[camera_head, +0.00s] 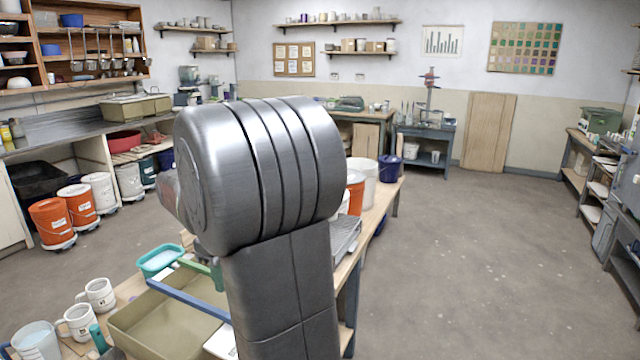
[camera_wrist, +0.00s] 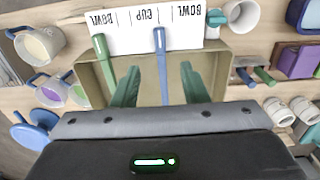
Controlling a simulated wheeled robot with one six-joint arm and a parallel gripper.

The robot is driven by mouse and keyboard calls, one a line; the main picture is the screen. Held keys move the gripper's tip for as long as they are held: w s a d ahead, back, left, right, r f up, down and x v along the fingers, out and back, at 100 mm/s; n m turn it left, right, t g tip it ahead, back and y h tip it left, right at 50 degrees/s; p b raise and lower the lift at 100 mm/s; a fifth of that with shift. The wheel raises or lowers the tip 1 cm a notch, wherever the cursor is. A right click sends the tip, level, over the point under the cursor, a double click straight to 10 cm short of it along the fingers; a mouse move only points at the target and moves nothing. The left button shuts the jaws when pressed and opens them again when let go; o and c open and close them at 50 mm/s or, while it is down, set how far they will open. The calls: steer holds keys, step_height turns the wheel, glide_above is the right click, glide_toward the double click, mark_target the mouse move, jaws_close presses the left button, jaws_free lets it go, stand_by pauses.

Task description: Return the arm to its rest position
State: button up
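My gripper (camera_wrist: 157,85) shows in the wrist view as two green fingers spread apart, with nothing clamped between them. It is over an olive bin (camera_wrist: 88,75). A blue bar (camera_wrist: 162,72) and a green bar (camera_wrist: 103,55) lie across the bin's edge; the blue one shows between the fingers, apart from both. A white card (camera_wrist: 130,42) with BOWL and CUP labels lies beside the bin. In the head view my raised arm fills the middle and hides most of the gripper. The bin (camera_head: 150,325) and blue bar (camera_head: 190,298) show at its left.
White mugs (camera_head: 100,294) and a pail (camera_head: 38,342) stand left of the bin. A teal tub (camera_head: 160,260) is behind it. Orange (camera_head: 355,190) and white (camera_head: 364,175) buckets stand farther along the bench. The floor (camera_head: 460,260) on the right is clear.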

step_height(320, 180, down, 12)
steer(key=shift+r+p, duration=0.2)
steer(key=shift+p, duration=0.25)
steer(key=shift+s+a, duration=0.15)
steer(key=shift+s, duration=0.2)
steer(key=shift+r, duration=0.1)
